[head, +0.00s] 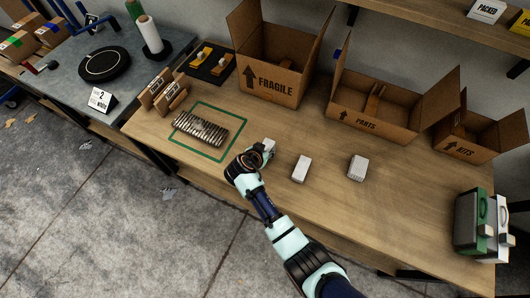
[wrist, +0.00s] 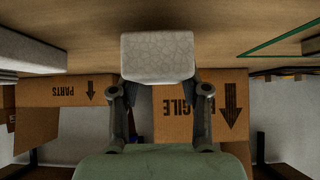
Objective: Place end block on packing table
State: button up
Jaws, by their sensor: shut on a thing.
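My gripper (head: 262,152) is at the front middle of the packing table (head: 232,182). It is shut on a pale, cracked-surface block (wrist: 157,57), which sits between the two fingers (wrist: 158,88) in the wrist view. In the head view this block (head: 270,145) is mostly hidden by the gripper. It is at or just above the wood; I cannot tell whether it touches. Two more pale blocks (head: 301,168) (head: 357,167) stand apart to its right on the table. One pale block (wrist: 30,50) also shows at the left edge of the wrist view.
A green outlined rectangle (head: 241,141) with a row of metal pieces (head: 201,129) lies left of my gripper. Cardboard boxes marked FRAGILE (head: 272,83), PARTS (head: 366,116) and KITS (head: 466,143) line the back. Green and white cases (head: 470,222) stand at the right end.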

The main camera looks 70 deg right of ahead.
notch_tip(320, 180, down, 2)
jog(key=shift+f, duration=0.1)
jog(key=o, duration=1)
jog(key=shift+a+r, duration=0.1)
jog(key=shift+r, duration=0.2)
jog(key=p+v, duration=0.3)
jog(key=v, duration=0.8)
jog(key=shift+a+r, duration=0.2)
jog(key=shift+a, duration=0.1)
